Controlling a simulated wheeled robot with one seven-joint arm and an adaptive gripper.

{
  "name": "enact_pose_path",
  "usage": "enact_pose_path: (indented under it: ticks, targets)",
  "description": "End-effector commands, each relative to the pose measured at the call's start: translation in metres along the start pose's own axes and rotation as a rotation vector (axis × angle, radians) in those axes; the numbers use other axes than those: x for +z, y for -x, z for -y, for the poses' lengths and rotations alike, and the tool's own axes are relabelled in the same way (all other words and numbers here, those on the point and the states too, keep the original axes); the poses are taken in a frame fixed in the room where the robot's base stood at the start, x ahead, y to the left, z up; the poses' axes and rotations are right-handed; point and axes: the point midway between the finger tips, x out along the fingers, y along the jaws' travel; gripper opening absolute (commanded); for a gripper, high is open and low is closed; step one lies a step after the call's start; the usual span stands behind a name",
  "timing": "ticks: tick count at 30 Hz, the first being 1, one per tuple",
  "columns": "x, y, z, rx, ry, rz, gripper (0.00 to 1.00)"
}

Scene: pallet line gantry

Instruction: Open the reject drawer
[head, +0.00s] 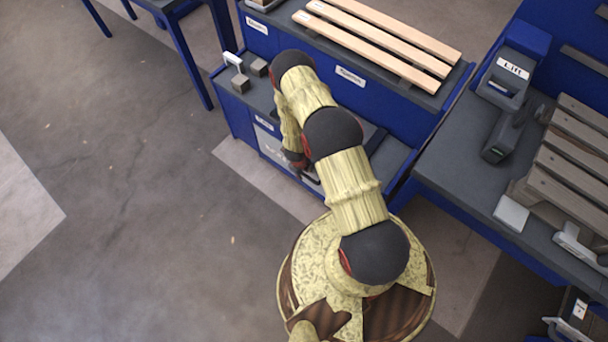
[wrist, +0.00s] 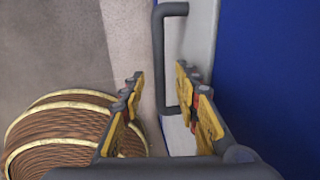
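The reject drawer's light grey front (head: 270,146) is on the low side of the blue bench, partly hidden behind my arm. It looks shut, flush with the bench. Its dark bar handle (wrist: 158,60) fills the upper middle of the wrist view, standing off the pale front (wrist: 197,35). The end of the handle also shows in the head view (head: 311,179). My gripper (wrist: 158,85) is open, with one finger on each side of the handle bar. I see no finger clearly touching the bar. In the head view my gripper (head: 300,165) is beside the drawer front.
A label (head: 264,123) on the blue panel is too small to read. Wooden slats (head: 385,40) lie on the bench above. A metal block with a white handle (head: 238,80) stands at the left end. Open floor (head: 120,200) lies to the left.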

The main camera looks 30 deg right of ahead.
Motion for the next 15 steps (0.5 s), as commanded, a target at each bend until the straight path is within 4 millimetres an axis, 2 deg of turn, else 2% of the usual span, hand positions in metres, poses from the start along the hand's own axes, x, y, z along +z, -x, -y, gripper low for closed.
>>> enact_pose_path:
  ticks: [1,6,15]
  targets:
    - [0.000,-0.010,-0.001,0.000,0.000,0.000,0.32]
    - [0.000,-0.023,-0.001,0.000,0.002,0.000,0.32]
    - [0.001,-0.026,0.000,0.000,0.002,0.001,0.32]
